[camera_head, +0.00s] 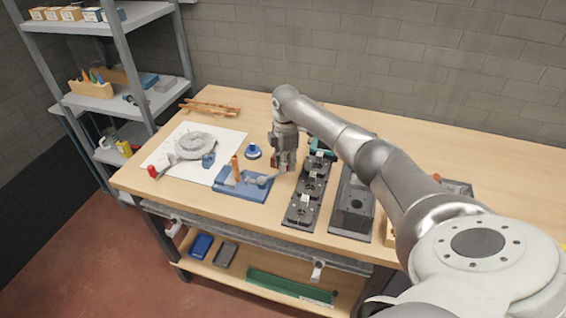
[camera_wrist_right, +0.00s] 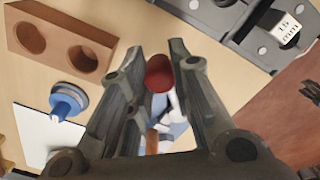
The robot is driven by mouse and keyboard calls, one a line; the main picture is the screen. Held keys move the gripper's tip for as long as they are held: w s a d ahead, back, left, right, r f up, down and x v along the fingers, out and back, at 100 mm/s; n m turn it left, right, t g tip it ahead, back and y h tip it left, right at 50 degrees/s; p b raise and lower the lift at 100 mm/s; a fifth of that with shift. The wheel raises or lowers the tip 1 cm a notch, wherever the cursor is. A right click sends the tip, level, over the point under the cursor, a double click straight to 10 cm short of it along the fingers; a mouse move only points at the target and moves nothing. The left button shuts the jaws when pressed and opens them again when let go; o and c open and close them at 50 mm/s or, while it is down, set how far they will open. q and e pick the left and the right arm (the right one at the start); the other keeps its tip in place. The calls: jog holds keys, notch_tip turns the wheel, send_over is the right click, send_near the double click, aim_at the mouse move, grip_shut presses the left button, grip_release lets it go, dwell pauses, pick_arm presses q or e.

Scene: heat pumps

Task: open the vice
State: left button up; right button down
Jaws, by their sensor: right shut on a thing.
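The vice appears to be the low blue piece (camera_head: 240,190) near the front edge of the bench, with grey metal parts and an upright brown cylinder (camera_head: 235,167) at it. My right gripper (camera_head: 285,167) points down just to the right of it. In the right wrist view its fingers (camera_wrist_right: 163,65) are closed in on a round red knob (camera_wrist_right: 158,73), which seems to be the end of the vice's handle. Blue, white and brown parts show below and behind the knob, largely hidden by the fingers. My left gripper is not in view.
Dark plates (camera_head: 305,195) stand just right of the gripper. A blue knobbed piece (camera_head: 253,151) stands behind the vice, and it also shows in the wrist view (camera_wrist_right: 66,101). A white sheet (camera_head: 228,148) with a round grey part lies left. A two-holed brown block (camera_wrist_right: 60,40) is nearby.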

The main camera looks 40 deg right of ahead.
jog(key=shift+w+d+r, duration=0.1)
jog(key=shift+w+r, duration=0.05)
jog(key=shift+w, duration=0.05)
jog(key=c, duration=1.4)
grip_release()
jog(key=shift+o, duration=0.7)
jog(key=shift+s, duration=0.1)
notch_tip(320, 180, up, 12)
